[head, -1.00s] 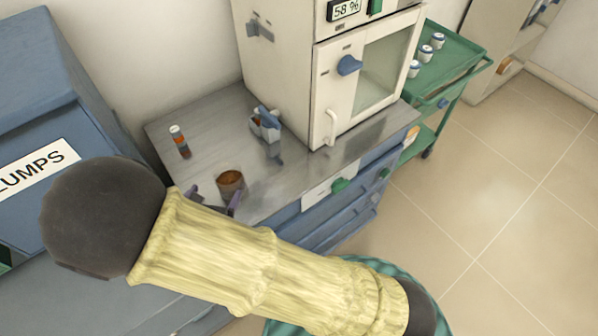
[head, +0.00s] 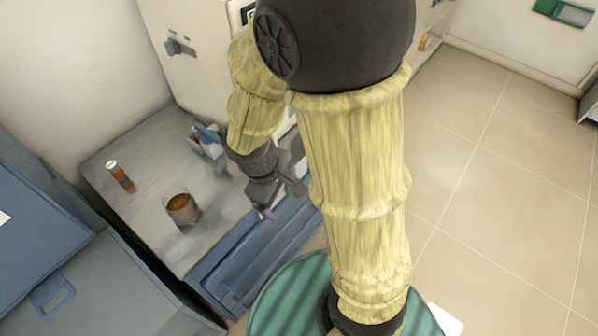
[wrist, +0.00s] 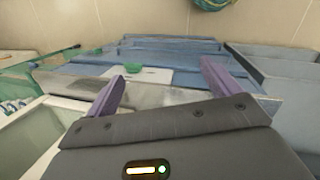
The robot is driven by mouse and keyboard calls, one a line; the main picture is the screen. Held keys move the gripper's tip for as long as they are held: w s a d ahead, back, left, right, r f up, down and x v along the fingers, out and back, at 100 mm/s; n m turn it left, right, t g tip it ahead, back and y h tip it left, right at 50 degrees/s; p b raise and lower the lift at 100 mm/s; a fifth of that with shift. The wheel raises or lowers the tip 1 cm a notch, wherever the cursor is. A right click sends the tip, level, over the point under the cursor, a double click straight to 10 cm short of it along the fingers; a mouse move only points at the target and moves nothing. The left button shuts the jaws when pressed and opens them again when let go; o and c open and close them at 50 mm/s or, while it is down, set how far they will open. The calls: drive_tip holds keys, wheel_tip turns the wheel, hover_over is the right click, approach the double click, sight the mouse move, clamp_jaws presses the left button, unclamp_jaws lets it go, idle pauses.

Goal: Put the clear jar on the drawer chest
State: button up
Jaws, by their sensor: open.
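The clear jar (head: 182,209), with brown contents, stands upright on the grey top of the drawer chest (head: 140,150), near its front edge. The chest's blue drawers (head: 258,250) face the front. My gripper (head: 282,201) is open and empty, to the right of the jar and apart from it, by the chest's front edge. In the wrist view my gripper (wrist: 162,70) shows two spread purple fingers with nothing between them. The jar is not seen in the wrist view.
An orange-labelled bottle (head: 120,176) and a small blue-and-white holder (head: 207,141) stand on the same top. A pale furnace cabinet (head: 190,75) is at the back, partly behind my arm. Blue bins (head: 50,265) stand at left. The tiled floor at right is clear.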

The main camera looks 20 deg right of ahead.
drive_tip(key=d+r+m+t+y, duration=0.2)
drive_tip(key=d+r+m, duration=0.2)
drive_tip(key=m, duration=0.4)
drive_tip(key=shift+w+d+m+y, duration=0.25)
drive_tip(key=shift+d+m+y, duration=0.1)
drive_tip(key=shift+m+y, duration=0.05)
